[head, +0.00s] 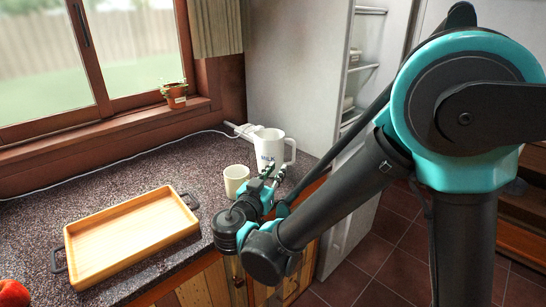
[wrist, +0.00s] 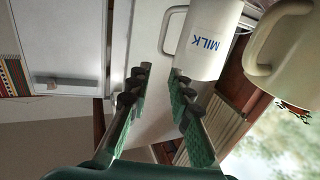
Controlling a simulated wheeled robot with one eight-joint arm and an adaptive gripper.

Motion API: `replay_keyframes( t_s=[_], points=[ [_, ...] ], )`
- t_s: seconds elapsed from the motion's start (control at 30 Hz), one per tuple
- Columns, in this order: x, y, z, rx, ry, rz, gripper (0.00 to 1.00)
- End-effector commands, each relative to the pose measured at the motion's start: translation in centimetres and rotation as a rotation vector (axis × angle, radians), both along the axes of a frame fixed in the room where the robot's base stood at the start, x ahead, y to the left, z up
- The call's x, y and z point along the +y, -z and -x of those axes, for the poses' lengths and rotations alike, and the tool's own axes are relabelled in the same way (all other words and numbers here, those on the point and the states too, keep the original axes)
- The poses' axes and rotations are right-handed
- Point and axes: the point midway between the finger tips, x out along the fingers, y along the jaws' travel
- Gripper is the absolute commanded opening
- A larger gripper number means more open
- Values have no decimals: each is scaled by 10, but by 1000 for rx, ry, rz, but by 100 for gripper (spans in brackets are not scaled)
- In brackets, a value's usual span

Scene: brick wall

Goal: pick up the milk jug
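The white milk jug (head: 270,144) stands upright at the right end of the speckled counter, with its handle to the right. In the wrist view the jug (wrist: 208,42), lettered MILK, shows ahead, with its handle on its left. My gripper (head: 273,173) is in front of the jug in the head view, and its fingers overlap the jug's lower part there. In the wrist view my gripper (wrist: 159,73) is open with nothing between the fingers. The right fingertip lies close to the jug's lower edge; I cannot tell whether they touch.
A cream mug (head: 235,178) stands just left of my gripper; it also shows at the right of the wrist view (wrist: 294,62). A wooden tray (head: 90,252) with dark handles and a red fruit (head: 13,293) lie farther left. A potted plant (head: 176,101) sits on the sill.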

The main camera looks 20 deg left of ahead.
Motion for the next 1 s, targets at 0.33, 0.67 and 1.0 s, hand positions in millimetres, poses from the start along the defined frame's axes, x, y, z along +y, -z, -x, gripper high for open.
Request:
replay_keyframes(
  t_s=[0.33, 0.67, 1.0],
  points=[
    [0, 0, -60, -4, 3, -4, 20],
    [2, 0, -113, -3, 0, -3, 20],
    [1, 1, -135, -3, 1, -3, 20]
  ],
)
